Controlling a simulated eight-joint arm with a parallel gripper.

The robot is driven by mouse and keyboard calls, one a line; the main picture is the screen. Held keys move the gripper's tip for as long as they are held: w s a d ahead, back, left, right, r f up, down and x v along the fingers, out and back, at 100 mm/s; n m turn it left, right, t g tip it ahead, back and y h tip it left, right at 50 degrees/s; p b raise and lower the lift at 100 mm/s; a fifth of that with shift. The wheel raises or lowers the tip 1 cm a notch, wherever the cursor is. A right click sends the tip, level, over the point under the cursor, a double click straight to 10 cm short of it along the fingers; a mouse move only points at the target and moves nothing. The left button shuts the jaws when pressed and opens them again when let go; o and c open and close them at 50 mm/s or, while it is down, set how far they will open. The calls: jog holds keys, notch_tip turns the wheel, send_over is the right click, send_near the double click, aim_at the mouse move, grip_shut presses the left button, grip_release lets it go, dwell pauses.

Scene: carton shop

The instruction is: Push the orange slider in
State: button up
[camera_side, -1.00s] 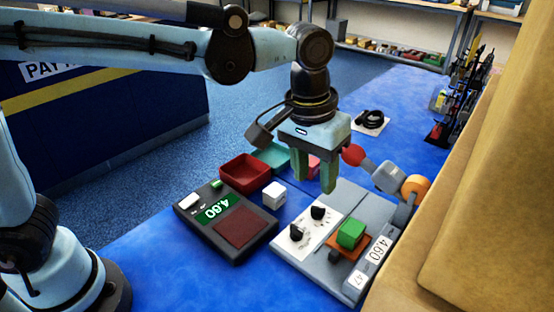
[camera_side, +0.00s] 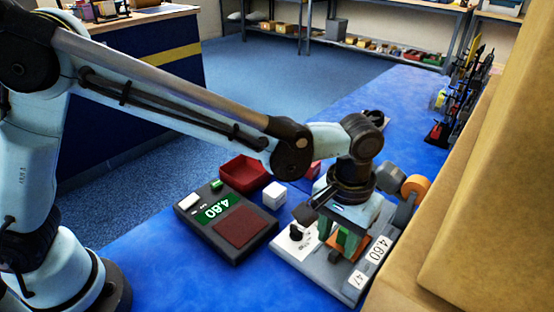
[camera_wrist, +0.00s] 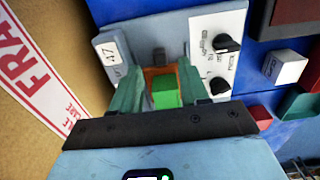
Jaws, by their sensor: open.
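The orange slider (camera_wrist: 150,73) sits on the grey panel (camera_wrist: 170,30), with a green block (camera_wrist: 165,92) on top of it. In the side view the orange slider (camera_side: 352,244) shows only in part behind my fingers. My gripper (camera_side: 343,242) is low over the panel. In the wrist view my gripper (camera_wrist: 158,72) is open, one finger on each side of the slider and block. I cannot tell whether either finger touches them.
A white plate with black dials (camera_wrist: 222,45) is beside the slider. A scale reading 4.60 (camera_side: 228,222), a white cube (camera_side: 274,195) and a red tray (camera_side: 244,174) stand to the left. Tan cardboard (camera_side: 490,190) rises close on the right.

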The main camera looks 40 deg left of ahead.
aim_at(335, 252)
jog(key=shift+f, duration=1.7)
grip_shut()
